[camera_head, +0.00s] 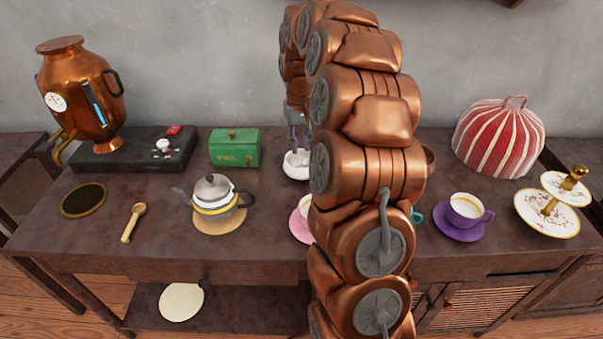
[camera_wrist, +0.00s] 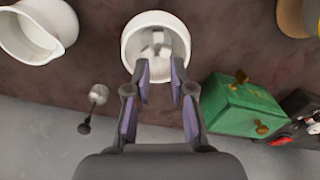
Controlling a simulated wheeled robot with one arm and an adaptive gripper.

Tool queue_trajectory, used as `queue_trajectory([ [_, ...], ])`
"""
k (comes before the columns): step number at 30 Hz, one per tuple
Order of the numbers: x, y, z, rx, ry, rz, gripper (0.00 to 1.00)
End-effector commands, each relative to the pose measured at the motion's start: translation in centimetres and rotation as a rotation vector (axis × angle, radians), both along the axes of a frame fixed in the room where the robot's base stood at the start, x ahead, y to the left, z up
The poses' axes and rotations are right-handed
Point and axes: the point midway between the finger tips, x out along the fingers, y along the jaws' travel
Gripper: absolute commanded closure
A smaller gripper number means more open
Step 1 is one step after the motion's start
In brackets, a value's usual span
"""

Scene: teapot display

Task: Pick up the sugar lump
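Several white sugar lumps (camera_wrist: 157,40) lie inside a white bowl (camera_wrist: 127,42), towards the far side from my gripper in the wrist view. The bowl also shows in the head view (camera_head: 293,172), partly hidden by my arm. My gripper (camera_wrist: 159,76) is over the bowl, fingers pointing in at its rim, with a gap between the fingertips. It looks open, with no lump clearly between the fingers. In the head view my gripper (camera_head: 296,128) is above the bowl and partly hidden, and the lumps cannot be made out.
A green box (camera_wrist: 236,105) stands close beside the bowl. A white jug (camera_wrist: 38,35) and a small spoon-like metal thing (camera_wrist: 92,105) are on the other side. The teapot (camera_head: 213,196) and pink saucer (camera_head: 300,228) stand nearer the front. The wall is close behind.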

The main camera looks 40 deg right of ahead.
Motion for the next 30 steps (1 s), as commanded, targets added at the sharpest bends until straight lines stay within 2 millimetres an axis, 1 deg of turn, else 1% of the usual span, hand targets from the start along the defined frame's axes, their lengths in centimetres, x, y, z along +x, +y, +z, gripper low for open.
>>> queue_trajectory([
  [6, -0.2, 0.0, -2.1, 0.001, 0.004, 0.0, 0.77],
  [11, -0.2, 0.0, -2.9, 0.001, 0.003, -0.001, 0.77],
  [14, -0.3, 0.0, -3.8, 0.001, 0.004, -0.001, 0.77],
  [21, -0.5, 0.0, -7.1, 0.001, 0.005, 0.001, 0.77],
  [24, -0.4, 0.0, -7.6, 0.001, 0.002, 0.0, 0.77],
  [29, -0.4, 0.0, -7.6, 0.0, 0.001, 0.0, 0.77],
  [30, -0.4, 0.0, -7.6, 0.0, 0.001, 0.0, 0.79],
])
